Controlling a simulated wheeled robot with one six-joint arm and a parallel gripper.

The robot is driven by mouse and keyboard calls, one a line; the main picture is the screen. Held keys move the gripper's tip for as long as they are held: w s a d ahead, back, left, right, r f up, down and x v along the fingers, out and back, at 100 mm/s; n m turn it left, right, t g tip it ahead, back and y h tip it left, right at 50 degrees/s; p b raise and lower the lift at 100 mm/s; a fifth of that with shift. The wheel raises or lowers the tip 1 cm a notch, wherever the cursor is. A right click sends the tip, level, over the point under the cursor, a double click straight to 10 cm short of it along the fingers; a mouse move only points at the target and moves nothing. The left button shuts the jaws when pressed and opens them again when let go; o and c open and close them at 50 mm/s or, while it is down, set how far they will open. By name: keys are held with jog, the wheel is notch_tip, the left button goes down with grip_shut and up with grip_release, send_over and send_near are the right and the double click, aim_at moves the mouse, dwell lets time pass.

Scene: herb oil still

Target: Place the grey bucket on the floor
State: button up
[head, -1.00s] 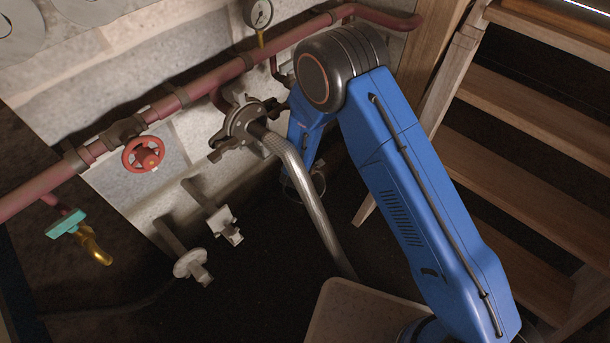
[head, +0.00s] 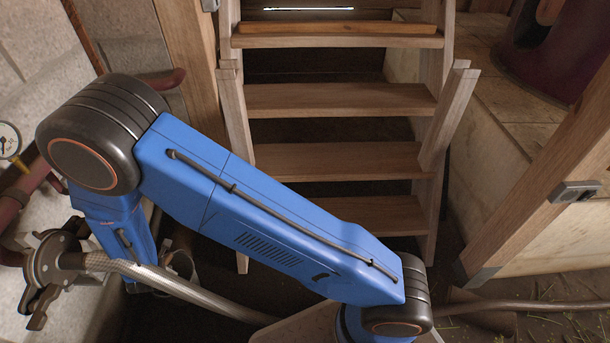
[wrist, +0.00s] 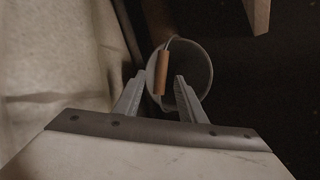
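The grey bucket (wrist: 190,62) shows in the wrist view beyond my fingertips, seen from above, with its round rim and a wooden grip (wrist: 161,72) on its wire handle. My gripper (wrist: 161,77) is open, with a finger on each side of the wooden grip and gaps visible beside it. I cannot tell whether the grip lies between the tips or farther off. The right finger overlaps the view of the bucket. In the head view, part of the bucket (head: 181,263) shows beside my blue arm's lower end, mostly hidden. What supports it is not clear.
Wooden stairs (head: 340,160) stand behind my arm. A pipe fitting with a braided hose (head: 170,282) is at the lower left. A wooden post (head: 540,190) stands at the right. The floor by the wall is dark.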

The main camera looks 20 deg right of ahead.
jog(key=w+d+r+m+t+h, duration=0.1)
jog(key=w+d+r+m, duration=0.3)
jog(key=d+r, duration=0.45)
jog(key=w+d+r+m+h, duration=0.2)
jog(key=w+d+r, duration=0.4)
jog(key=r, duration=0.4)
jog(key=s+d+r+m+h, duration=0.1)
jog(key=d+r+m, duration=0.3)
jog(key=d+r, duration=0.45)
jog(key=s+d+r+m+h, duration=0.1)
jog(key=d+r+m, duration=0.35)
jog(key=d, duration=0.75)
jog(key=s+d+r+m+g, duration=0.25)
jog(key=s+d+r, duration=0.25)
jog(key=s+d, duration=0.25)
jog(key=s+d+r+m+g, duration=0.1)
jog(key=s+d+r+m, duration=0.2)
jog(key=s+d+r, duration=0.4)
jog(key=s+d+m+y, duration=0.1)
jog(key=s+m+y, duration=0.1)
jog(key=s, duration=0.6)
jog(key=s+d+r+m+y, duration=0.1)
jog(key=s+d+m, duration=0.1)
jog(key=s, duration=0.7)
jog(key=shift+s+d+m+y, duration=0.25)
jog(key=shift+m+y, duration=0.15)
jog(key=shift+m, duration=0.4)
